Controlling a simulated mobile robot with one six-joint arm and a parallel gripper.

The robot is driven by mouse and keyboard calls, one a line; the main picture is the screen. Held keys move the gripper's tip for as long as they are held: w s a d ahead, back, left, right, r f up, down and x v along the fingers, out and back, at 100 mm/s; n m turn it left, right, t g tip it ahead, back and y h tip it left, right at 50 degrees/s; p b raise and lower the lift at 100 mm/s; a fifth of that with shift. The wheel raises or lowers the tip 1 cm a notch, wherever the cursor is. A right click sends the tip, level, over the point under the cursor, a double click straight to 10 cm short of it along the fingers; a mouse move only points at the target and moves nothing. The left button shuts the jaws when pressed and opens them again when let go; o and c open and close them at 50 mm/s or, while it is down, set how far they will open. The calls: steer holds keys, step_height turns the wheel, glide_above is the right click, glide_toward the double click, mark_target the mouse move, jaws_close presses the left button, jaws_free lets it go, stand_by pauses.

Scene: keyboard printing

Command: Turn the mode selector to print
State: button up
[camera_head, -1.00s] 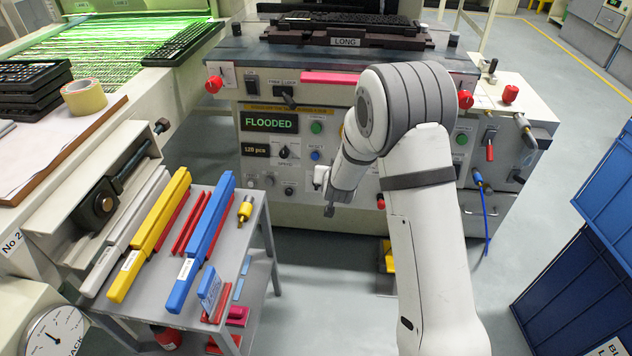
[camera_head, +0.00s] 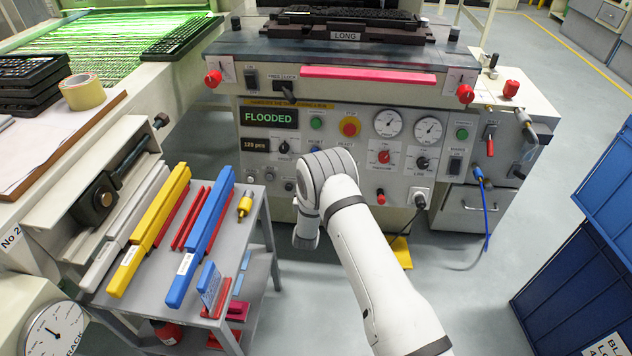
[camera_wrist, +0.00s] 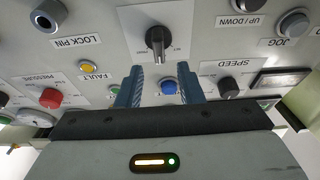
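The mode selector appears to be the black knob (camera_wrist: 157,40) on a pale plate in the upside-down wrist view. Its raised grip runs roughly up and down in that picture, and the small print beside it is too small to read. My gripper (camera_wrist: 160,70) is open and empty, its two blue fingers apart. The knob shows just beyond the gap between the fingertips, and I see no clear contact. A blue button (camera_wrist: 168,87) shows between the fingers. In the head view my arm covers the selector and the gripper.
Beside the selector are a yellow fault light (camera_wrist: 87,67), the speed knob (camera_wrist: 228,88) and the jog button (camera_wrist: 293,24). In the head view the press panel (camera_head: 345,175) spans the middle. A grey cart (camera_head: 258,235) with coloured bars stands at left. Blue crates (camera_head: 565,290) stand at right.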

steer(key=shift+w+d+b, duration=0.1)
steer(key=shift+w+b, duration=0.2)
steer(key=shift+w, duration=1.45)
jaws_close()
